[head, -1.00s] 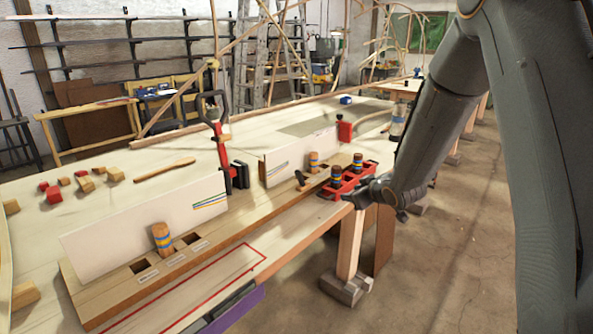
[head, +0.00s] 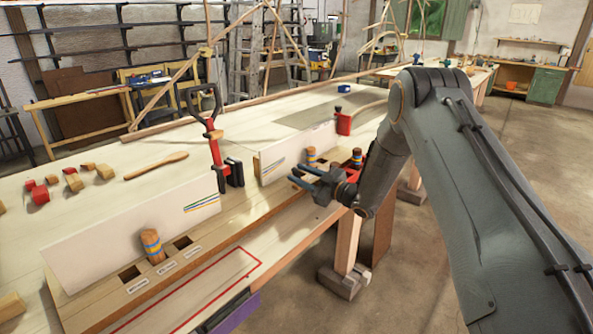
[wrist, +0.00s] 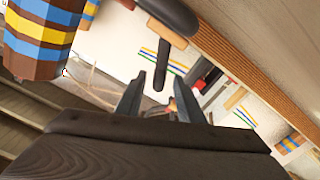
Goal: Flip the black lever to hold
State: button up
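My gripper (head: 298,175) is open and empty over the right part of the long wooden base, in front of the right white panel. Its two grey fingers also show apart in the wrist view (wrist: 159,88). The black lever is hidden behind my gripper in the head view. In the wrist view a dark rod (wrist: 162,66), apparently the lever, shows beyond the fingertips and between them in the picture. A thicker dark bar (wrist: 174,14) shows above it. I cannot tell whether the fingers touch the lever, nor read any hold mark.
A striped peg (head: 311,157) stands close behind my gripper; a striped peg looms large in the wrist view (wrist: 42,38). A red tray (head: 374,168) with another peg is partly hidden by my arm. A red clamp (head: 216,152) stands left. A peg (head: 152,246) stands farther left.

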jog(key=shift+x, duration=1.1)
